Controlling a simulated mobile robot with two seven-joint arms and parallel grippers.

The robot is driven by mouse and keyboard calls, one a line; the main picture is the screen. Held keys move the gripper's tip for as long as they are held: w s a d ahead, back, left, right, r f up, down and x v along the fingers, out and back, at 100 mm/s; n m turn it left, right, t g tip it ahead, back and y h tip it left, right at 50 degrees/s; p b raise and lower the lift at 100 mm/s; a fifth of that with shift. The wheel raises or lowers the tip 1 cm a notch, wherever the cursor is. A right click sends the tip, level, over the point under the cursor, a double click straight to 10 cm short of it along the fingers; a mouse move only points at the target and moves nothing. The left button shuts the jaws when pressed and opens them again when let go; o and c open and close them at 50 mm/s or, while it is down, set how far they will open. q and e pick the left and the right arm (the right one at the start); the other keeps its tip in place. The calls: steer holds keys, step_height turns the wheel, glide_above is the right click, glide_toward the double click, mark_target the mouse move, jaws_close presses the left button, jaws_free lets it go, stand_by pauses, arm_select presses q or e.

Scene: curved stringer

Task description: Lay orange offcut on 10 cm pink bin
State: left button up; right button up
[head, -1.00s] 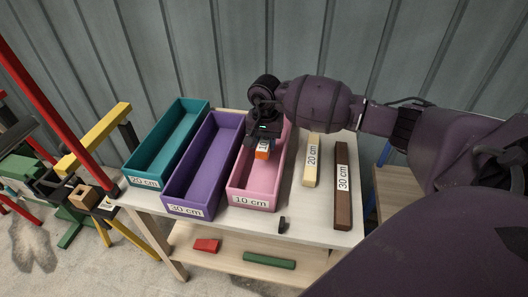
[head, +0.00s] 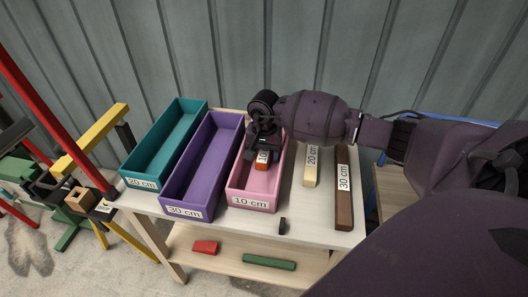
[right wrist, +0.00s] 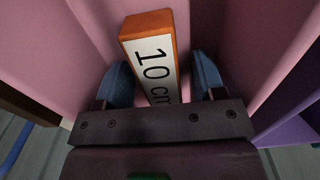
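The orange offcut (head: 262,160), with a white "10 cm" label, is inside the pink bin (head: 252,200), which is marked 10 cm. In the right wrist view the offcut (right wrist: 150,50) lies between the two blue fingers, with the bin's pink walls around it. My right gripper (head: 263,146) reaches down into the bin. In the right wrist view its fingers (right wrist: 163,85) stand apart, with a narrow gap on each side of the offcut. My left gripper is not in view.
A purple 30 cm bin (head: 184,209) and a teal 20 cm bin (head: 140,183) stand left of the pink bin. A cream 20 cm piece (head: 311,170) and a brown 30 cm piece (head: 344,190) lie to its right. Red (head: 205,247) and green (head: 269,262) pieces lie on the lower shelf.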

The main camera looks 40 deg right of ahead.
mark_target(264, 152)
steer(key=shift+r, duration=0.65)
step_height(264, 152, up, 11)
steer(key=p, duration=0.1)
steer(key=shift+p, duration=0.3)
